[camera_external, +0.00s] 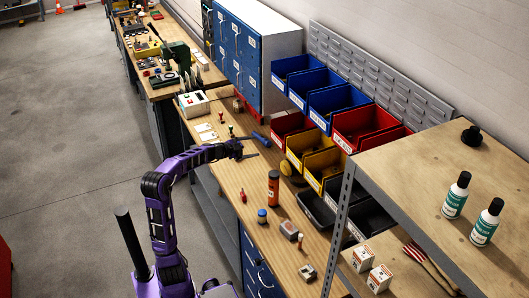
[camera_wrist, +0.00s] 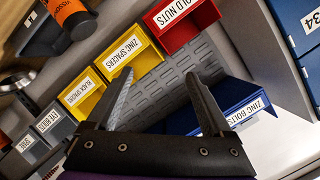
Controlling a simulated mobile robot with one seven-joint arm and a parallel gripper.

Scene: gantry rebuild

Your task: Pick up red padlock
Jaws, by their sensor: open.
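My gripper (camera_external: 248,149) is over the middle of the wooden bench in the external view. Its two fingers (camera_wrist: 158,82) stand wide apart in the wrist view, with nothing between them. A small red object (camera_external: 243,196) lies on the bench, nearer the camera than the gripper; it is too small to tell whether it is the red padlock. No padlock can be made out in the wrist view, which faces the labelled bins.
Blue bins (camera_external: 334,98), red bins (camera_external: 365,124) and yellow bins (camera_external: 322,164) line the bench's back side. An orange-brown bottle (camera_external: 273,188) stands on the bench. A blue-handled tool (camera_external: 262,139) lies close to the gripper. A shelf (camera_external: 425,185) rises at the right.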

